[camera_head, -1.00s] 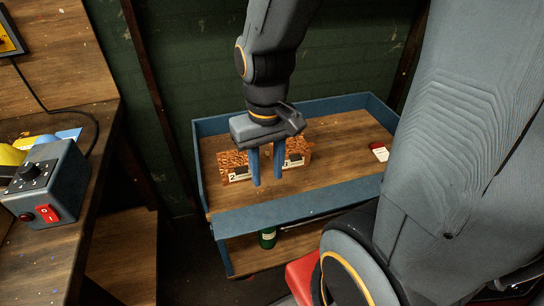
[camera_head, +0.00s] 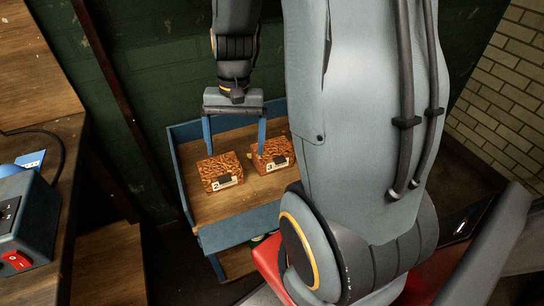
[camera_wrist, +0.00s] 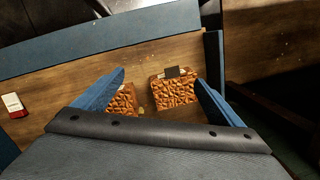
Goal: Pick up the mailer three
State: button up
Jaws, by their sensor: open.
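Mailer three (camera_head: 276,152) is a crinkled orange-brown packet with a dark patch and a label marked 3, lying on the wooden cart top. In the wrist view, mailer three (camera_wrist: 120,103) is partly hidden by the left finger. My gripper (camera_head: 235,150) is open and empty, its blue fingers spread wide and pointing down. In the head view its right finger overlaps the left edge of mailer three. In the wrist view my gripper (camera_wrist: 160,77) has the other mailer between its fingers. Finger height above the packets is hard to tell.
A similar mailer marked 2 (camera_head: 220,171) lies left of mailer three with a small gap. The cart's blue rim (camera_head: 238,226) surrounds the top. A red-and-white item (camera_wrist: 14,105) lies farther along it. A wooden bench with a switch box (camera_head: 28,225) stands at left.

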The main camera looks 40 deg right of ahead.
aim_at(286, 144)
jog(key=w+d+f+m, duration=0.1)
jog(key=d+m, duration=0.1)
jog(key=d, duration=0.1)
jog(key=w+d+f+m+y+p, duration=0.1)
jog(key=d+f+m, duration=0.1)
jog(key=d+m, duration=0.1)
jog(key=w+d+f+m+p, duration=0.1)
jog(key=d+f+m, duration=0.1)
jog(key=d, duration=0.3)
jog(key=shift+w+d+y, duration=0.1)
jog(key=shift+w+y, duration=0.15)
jog(key=shift+y, duration=0.15)
jog(key=d+f+m, duration=0.2)
jog(key=d, duration=0.1)
jog(key=d+f+m+t+p, duration=0.1)
jog(key=d+f+m, duration=0.1)
jog(key=d, duration=0.2)
jog(key=d+f+m+y, duration=0.1)
jog(key=d+f+m, duration=0.1)
jog(key=d+m, duration=0.1)
jog(key=shift+s+d+f+t+p, duration=0.2)
jog(key=shift+s+d+t+p, duration=0.1)
jog(key=shift+t, duration=0.1)
jog(key=shift+x, duration=1.2)
jog(key=shift+w+a+p+x, duration=0.2)
jog(key=shift+p+x, duration=0.3)
jog(key=shift+x, duration=0.85)
jog(key=shift+w+a+p+x, duration=0.15)
jog(key=shift+p+x, duration=0.35)
jog(key=shift+x, duration=0.85)
